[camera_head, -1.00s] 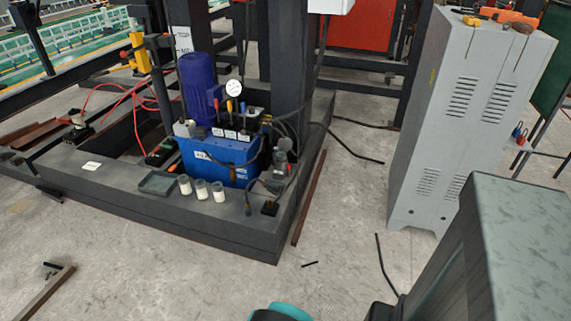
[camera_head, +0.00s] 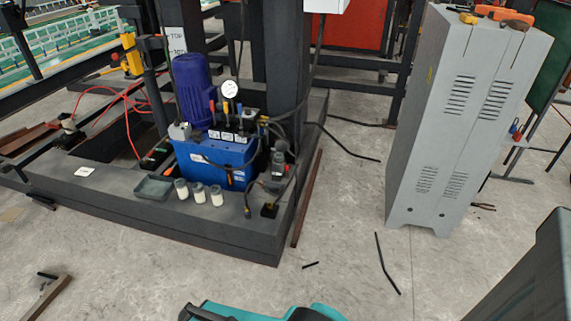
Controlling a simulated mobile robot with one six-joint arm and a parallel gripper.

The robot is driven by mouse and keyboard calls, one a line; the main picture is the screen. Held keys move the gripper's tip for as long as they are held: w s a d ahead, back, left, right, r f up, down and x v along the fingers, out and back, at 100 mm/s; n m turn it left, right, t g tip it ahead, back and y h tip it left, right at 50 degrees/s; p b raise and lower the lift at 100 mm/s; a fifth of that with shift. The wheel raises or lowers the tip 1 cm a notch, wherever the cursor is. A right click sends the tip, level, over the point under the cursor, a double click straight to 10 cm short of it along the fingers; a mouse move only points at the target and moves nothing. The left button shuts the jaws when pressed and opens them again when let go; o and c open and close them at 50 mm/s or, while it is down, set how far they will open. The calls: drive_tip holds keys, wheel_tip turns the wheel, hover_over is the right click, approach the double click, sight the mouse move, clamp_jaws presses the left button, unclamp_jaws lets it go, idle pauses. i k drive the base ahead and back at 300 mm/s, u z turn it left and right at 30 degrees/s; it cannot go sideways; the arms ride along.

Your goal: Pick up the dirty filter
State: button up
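Three small white cylinders with greyish tops stand in a row on the dark platform (camera_head: 120,212), in front of the blue hydraulic unit (camera_head: 215,160). They are the left one (camera_head: 182,188), the middle one (camera_head: 199,192) and the right one (camera_head: 216,195). They look like filters; at this size I cannot tell which is dirty. A dark shallow tray (camera_head: 154,187) lies just left of them and looks empty. My gripper is not in view. A teal and black part at the bottom edge seems to be of my own arm.
A grey cabinet (camera_head: 460,120) stands at the right with tools on top. A dark post rises behind the hydraulic unit. Black rods (camera_head: 385,262) lie on the floor. A brown bar (camera_head: 307,198) lies along the platform's right side. The concrete floor (camera_head: 340,230) between platform and cabinet is mostly clear.

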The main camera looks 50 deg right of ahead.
sight(278, 157)
drive_tip(key=i, duration=1)
drive_tip(key=z, duration=0.05)
